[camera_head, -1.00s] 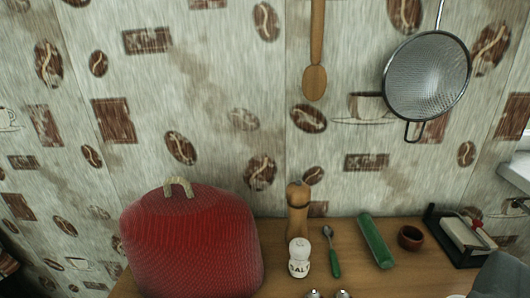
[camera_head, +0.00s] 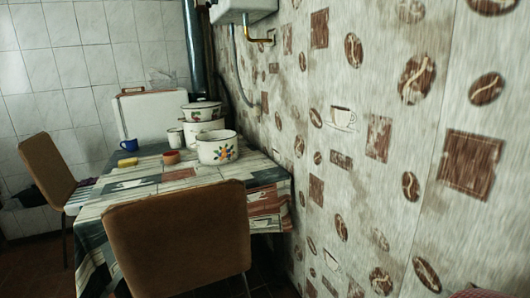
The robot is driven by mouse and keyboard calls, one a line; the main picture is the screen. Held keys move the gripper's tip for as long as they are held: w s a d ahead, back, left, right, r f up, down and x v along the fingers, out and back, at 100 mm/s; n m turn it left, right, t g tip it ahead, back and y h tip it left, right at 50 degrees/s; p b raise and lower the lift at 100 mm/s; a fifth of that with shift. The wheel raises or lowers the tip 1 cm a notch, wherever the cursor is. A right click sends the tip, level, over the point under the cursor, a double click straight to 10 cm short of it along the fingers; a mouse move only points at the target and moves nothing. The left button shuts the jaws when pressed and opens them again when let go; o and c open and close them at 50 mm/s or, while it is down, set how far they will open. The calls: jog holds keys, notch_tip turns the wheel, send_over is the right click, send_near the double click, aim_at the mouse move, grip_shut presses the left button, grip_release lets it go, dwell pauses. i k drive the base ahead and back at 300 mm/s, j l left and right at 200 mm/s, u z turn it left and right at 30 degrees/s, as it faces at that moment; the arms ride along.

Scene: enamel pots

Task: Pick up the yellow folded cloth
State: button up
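A small yellow block-like thing (camera_head: 128,163) lies on the table near its far left edge. It is the only clearly yellow object lying there, but it is too small to tell whether it is a folded cloth. A blue mug (camera_head: 129,145) stands just beyond it. The yellow thing appears uncovered. My gripper does not show in this view.
The table (camera_head: 215,187) has a patterned tablecloth and holds enamel pots (camera_head: 217,151), a white mug (camera_head: 175,138) and a small orange-brown bowl (camera_head: 171,157). A brown chair (camera_head: 180,240) blocks its near side; another chair (camera_head: 48,165) stands left. The papered wall (camera_head: 345,160) runs along the right.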

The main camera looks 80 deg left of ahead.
aim_at(131, 161)
jog(key=u, duration=3.4)
